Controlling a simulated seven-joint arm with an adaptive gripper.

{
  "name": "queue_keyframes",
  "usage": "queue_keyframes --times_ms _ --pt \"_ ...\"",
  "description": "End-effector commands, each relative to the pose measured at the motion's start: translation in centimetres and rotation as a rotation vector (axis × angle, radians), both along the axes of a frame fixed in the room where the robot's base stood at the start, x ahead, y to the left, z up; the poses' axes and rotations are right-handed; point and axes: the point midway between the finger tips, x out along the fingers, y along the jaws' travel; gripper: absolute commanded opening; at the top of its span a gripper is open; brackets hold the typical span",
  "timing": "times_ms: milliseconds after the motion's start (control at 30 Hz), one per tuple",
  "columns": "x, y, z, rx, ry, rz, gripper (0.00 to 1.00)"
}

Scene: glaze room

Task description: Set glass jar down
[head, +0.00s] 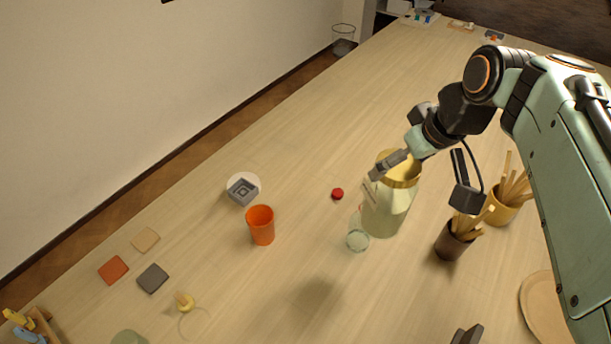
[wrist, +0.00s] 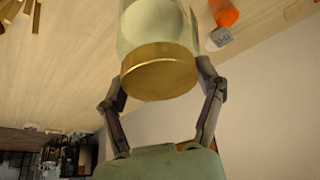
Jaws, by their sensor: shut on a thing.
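The glass jar (head: 387,213) is pale green with a gold lid (head: 400,170). It is upright in the head view, right of the table's middle. My gripper (head: 384,172) is shut on the jar near its lid, with one finger showing on the near left side. In the wrist view the jar (wrist: 152,28) hangs between the two fingers of my gripper (wrist: 163,86), which press both sides at the gold lid.
A small clear glass (head: 357,238) is close by the jar's lower left. A red ball-like item (head: 337,193) and an orange cup (head: 261,226) lie further left. A brown cup of sticks (head: 453,243) and a yellow one (head: 500,210) stand right.

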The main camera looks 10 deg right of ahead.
Motion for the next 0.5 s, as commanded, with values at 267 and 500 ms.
queue_keyframes --times_ms 267,500 --pt "-6.0 4.6 -1.3 -0.001 -0.006 0.256 0.27" --pt "-9.3 7.4 -2.4 -0.001 -0.005 0.407 0.27"
